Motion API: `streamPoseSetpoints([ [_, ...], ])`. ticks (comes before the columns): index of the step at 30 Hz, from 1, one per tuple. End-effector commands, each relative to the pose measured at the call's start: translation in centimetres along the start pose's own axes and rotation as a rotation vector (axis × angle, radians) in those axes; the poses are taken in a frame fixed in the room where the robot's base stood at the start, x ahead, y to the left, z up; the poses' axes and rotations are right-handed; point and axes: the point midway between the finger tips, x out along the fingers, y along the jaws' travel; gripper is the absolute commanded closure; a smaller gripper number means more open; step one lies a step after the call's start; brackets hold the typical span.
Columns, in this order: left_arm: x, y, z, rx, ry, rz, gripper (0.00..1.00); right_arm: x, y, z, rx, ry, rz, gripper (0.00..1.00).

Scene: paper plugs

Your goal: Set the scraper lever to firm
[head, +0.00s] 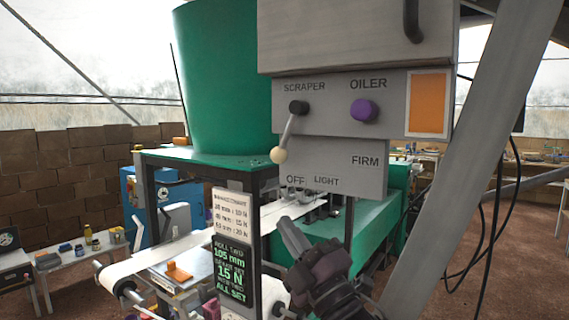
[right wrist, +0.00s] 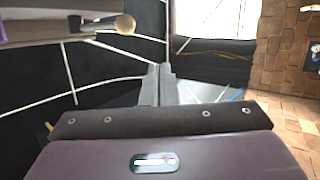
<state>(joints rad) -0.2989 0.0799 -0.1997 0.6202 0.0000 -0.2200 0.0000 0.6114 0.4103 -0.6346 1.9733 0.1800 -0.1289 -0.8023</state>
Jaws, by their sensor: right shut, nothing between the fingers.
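The scraper lever (head: 287,133) is a grey rod with a cream ball on a dark hub, under the SCRAPER label of the grey control panel (head: 320,150). It hangs down and slightly left, its ball nearest the OFF label; LIGHT and FIRM are farther right. The lever's ball (right wrist: 125,23) also shows at the upper left of the right wrist view. My right gripper (head: 287,224) is below the panel and lever, apart from both. Its fingers (right wrist: 158,80) are together and empty. My left gripper is out of view.
A purple oiler knob (head: 364,110) is right of the scraper hub, beside an orange panel (head: 427,103). A slanted grey beam (head: 470,150) crosses the right side. A dark settings sign (head: 232,270) stands left of my right gripper, near the white paper strip (head: 190,246).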

Motion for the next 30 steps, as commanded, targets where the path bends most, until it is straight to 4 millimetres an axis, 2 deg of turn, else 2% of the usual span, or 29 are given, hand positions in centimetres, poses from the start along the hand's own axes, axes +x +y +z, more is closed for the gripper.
streamPoseSetpoints([
  [1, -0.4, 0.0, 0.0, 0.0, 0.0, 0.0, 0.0, -1.4, 0.9, 0.0, 0.028, 0.019, 0.038, 1.0],
  [4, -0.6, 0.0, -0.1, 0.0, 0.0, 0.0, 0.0, -3.3, 2.6, -0.3, 0.065, 0.056, 0.106, 1.0],
  [7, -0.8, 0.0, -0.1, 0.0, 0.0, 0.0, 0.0, -4.2, 3.4, -0.5, 0.081, 0.078, 0.141, 1.0],
  [10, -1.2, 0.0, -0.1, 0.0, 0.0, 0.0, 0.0, -3.8, 3.9, -0.6, 0.085, 0.084, 0.152, 1.0],
  [14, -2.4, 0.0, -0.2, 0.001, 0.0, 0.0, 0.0, -1.9, 4.4, -0.8, 0.085, 0.084, 0.152, 1.0],
  [25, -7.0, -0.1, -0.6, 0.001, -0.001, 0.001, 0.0, 5.9, 5.6, -1.4, 0.084, 0.084, 0.15, 1.0],
  [30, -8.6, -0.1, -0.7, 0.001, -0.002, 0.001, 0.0, 7.7, 5.5, 0.3, 0.082, 0.082, 0.147, 1.0],
])
